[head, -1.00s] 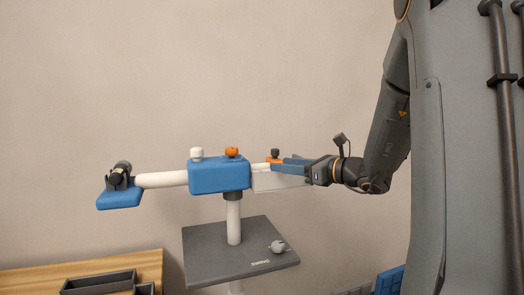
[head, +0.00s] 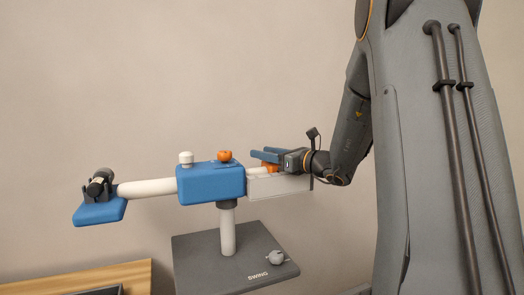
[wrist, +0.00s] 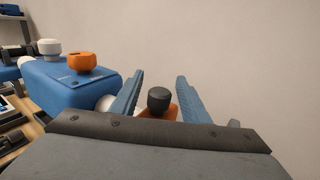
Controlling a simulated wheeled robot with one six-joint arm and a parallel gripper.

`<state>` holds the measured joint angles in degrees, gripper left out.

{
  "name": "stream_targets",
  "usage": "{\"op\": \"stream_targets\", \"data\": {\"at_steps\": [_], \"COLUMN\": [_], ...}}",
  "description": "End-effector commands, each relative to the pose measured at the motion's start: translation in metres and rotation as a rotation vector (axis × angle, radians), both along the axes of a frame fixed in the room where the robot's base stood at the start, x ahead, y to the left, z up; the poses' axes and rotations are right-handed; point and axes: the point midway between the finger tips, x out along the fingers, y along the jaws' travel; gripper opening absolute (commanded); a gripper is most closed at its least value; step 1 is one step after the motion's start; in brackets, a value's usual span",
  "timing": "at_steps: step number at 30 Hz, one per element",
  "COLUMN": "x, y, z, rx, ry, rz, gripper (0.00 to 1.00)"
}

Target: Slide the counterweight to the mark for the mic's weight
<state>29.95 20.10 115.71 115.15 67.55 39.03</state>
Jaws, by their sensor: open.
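The counterweight (head: 268,166) is an orange block on the white boom, right of the blue pivot housing (head: 210,184). In the wrist view its orange top (wrist: 158,113) carries a dark round knob (wrist: 158,98). My gripper (head: 264,154) is open, its blue fingers pointing toward the housing. In the wrist view the fingers (wrist: 158,92) stand on either side of the knob with gaps visible. The white scale plate (head: 280,188) hangs beside the boom; its marks are too small to read. The mic (head: 101,180) rests in a cradle on a blue pad at the boom's left end.
A white knob (head: 186,158) and an orange knob (head: 225,156) stand on the housing. A wooden table (head: 125,272) is at lower left.

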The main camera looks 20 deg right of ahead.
Motion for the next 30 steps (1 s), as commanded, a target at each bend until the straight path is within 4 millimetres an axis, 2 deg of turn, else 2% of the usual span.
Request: {"op": "stream_targets", "data": {"at_steps": [6,14,21,30], "x": [0.014,0.015,0.014,0.016], "y": [0.007,0.007,0.007,0.011], "z": [0.0,0.0,0.0,0.0], "rx": [0.001,0.0,0.0,0.0], "ry": [0.0,0.0,0.0,-0.001], "rz": [0.0,-0.001,-0.001,0.01], "gripper": [0.42,0.42,0.01,0.0]}}
